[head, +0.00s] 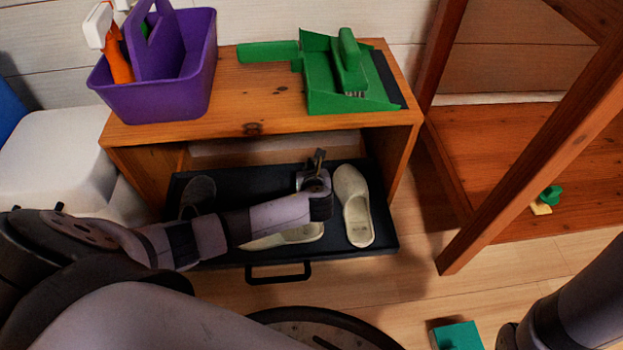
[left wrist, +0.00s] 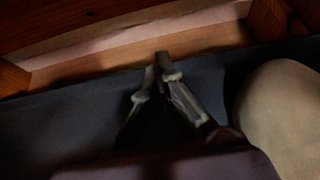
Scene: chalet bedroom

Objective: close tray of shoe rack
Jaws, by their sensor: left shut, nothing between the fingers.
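The shoe rack (head: 255,128) is a low wooden unit with an open front. Its black tray (head: 345,250) is pulled out toward me, with a black handle (head: 278,278) on its front edge. Cream slippers (head: 355,205) and a dark shoe (head: 198,192) lie in the tray. My left gripper (head: 318,158) is over the tray, near the rack's opening and left of the right-hand slipper. The left wrist view shows its fingers (left wrist: 162,70) together and empty, pointing at the tray's back area. My left arm covers part of the tray and a slipper. My right gripper is out of view.
A purple caddy (head: 160,85) and a green dustpan with brush (head: 345,75) stand on the rack. A wooden frame (head: 545,145) stands at right. A teal box (head: 457,336) lies on the floor near my right arm. Floor in front of the handle is partly clear.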

